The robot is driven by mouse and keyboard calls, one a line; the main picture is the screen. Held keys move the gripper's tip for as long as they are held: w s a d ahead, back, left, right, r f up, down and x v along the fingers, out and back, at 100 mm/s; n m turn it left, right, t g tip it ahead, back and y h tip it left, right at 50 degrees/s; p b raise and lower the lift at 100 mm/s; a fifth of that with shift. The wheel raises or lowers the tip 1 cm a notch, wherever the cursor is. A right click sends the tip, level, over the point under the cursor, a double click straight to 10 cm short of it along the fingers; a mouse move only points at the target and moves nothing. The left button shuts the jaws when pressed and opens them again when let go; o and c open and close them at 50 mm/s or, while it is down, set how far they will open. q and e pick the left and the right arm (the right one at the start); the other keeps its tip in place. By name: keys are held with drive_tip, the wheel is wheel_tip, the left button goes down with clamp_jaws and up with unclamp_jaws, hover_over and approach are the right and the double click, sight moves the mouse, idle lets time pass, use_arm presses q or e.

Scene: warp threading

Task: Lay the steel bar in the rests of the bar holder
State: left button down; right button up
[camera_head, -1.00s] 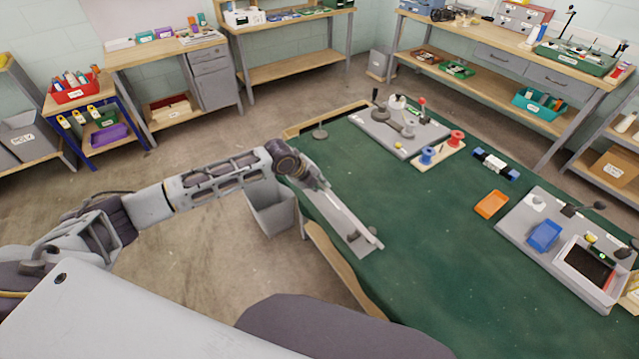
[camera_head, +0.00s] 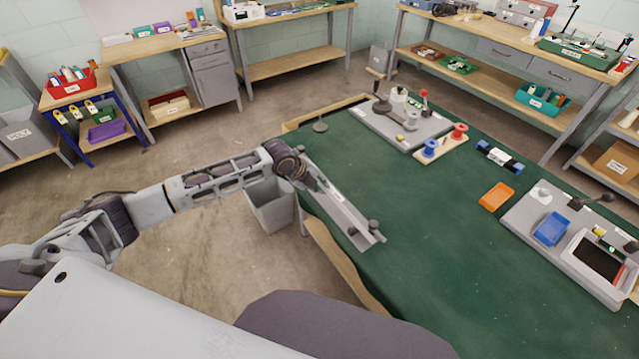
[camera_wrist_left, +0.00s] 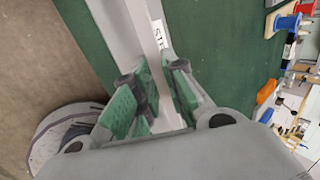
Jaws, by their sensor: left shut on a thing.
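My left gripper (camera_head: 314,184) is over the bar holder, a long light grey plate (camera_head: 343,225) along the left edge of the green table. It is shut on the steel bar (camera_head: 338,204), a long pale strip pointing toward the near end of the plate. Two dark round knobs show beside the bar's near end. In the left wrist view, the steel bar (camera_wrist_left: 150,55) runs between the green-padded fingers of my left gripper (camera_wrist_left: 156,105), and a partly hidden white label lies beside it. I cannot tell whether the bar touches the rests. My right gripper is out of view.
A grey board with upright posts (camera_head: 395,128) stands at the table's far end, near a wooden block with blue and red spools (camera_head: 443,146). The green middle is clear. A grey bin (camera_head: 270,208) stands on the floor.

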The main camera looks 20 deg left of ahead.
use_arm(q)
drive_tip(key=shift+w+f+b, duration=0.1)
drive_tip(key=shift+f+b, duration=0.3)
drive_tip(key=shift+f, duration=0.45)
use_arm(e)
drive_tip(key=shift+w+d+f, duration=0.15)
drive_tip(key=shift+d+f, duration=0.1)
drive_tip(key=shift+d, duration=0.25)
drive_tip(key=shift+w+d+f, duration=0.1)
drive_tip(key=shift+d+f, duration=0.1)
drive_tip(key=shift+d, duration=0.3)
use_arm(q)
drive_tip(key=shift+f, duration=0.1)
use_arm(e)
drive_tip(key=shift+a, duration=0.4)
use_arm(q)
drive_tip(key=shift+f, duration=0.3)
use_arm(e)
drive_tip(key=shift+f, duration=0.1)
use_arm(q)
drive_tip(key=c, duration=1.4)
unclamp_jaws()
drive_tip(key=shift+f, duration=0.2)
drive_tip(key=shift+v, duration=6.15)
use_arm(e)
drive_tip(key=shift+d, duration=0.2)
